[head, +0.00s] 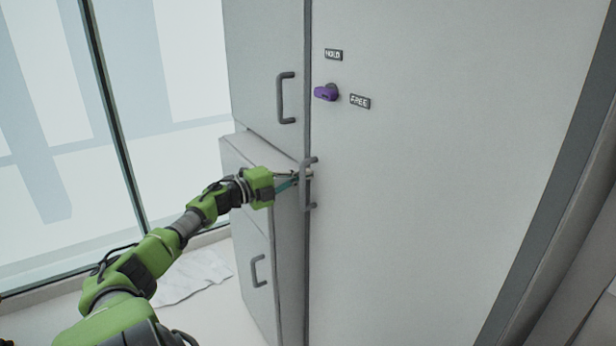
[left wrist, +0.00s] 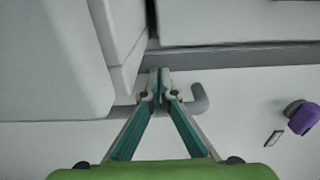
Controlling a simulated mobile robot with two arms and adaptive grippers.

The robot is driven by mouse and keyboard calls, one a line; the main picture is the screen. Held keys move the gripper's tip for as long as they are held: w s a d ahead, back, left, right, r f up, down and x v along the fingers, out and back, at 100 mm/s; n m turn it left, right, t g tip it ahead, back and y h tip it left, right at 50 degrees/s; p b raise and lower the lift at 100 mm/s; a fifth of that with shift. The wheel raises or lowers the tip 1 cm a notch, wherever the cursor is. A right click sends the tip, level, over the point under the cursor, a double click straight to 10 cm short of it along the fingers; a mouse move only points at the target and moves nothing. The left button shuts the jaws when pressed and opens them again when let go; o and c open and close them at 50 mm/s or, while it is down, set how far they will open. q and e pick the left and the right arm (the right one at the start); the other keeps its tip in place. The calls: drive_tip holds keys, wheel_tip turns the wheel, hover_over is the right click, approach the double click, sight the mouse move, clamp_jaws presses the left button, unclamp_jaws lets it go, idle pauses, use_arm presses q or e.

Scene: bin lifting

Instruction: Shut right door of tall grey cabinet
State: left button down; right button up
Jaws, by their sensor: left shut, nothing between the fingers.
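The tall grey cabinet's wide right door (head: 430,200) fills the middle and right of the head view. Its dark bar handle (head: 306,190) is near the left edge and shows in the left wrist view (left wrist: 201,98). My left gripper (head: 295,177) is at this handle, its teal fingers closed together with nothing between them. In the left wrist view the fingertips (left wrist: 160,82) meet right beside the bar's end; I cannot tell whether they touch it. A purple knob (head: 326,93) sits above the handle, between the HOLD and FREE labels. My right gripper is out of view.
Left of the door are an upper grey panel (head: 262,60) with a handle (head: 286,98) and a lower grey unit (head: 250,240) that juts out, with its own handle (head: 258,271). A window wall (head: 150,80) stands at the left. Floor shows below it.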

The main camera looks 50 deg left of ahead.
use_arm(q)
drive_tip(key=shift+w+a+r, duration=0.1)
drive_tip(key=shift+w+r, duration=0.05)
drive_tip(key=shift+r, duration=0.55)
drive_tip(key=shift+s+f, duration=0.35)
drive_tip(key=shift+f, duration=0.1)
drive_tip(key=s+a, duration=0.1)
drive_tip(key=s, duration=1)
drive_tip(key=shift+s+a+f, duration=0.25)
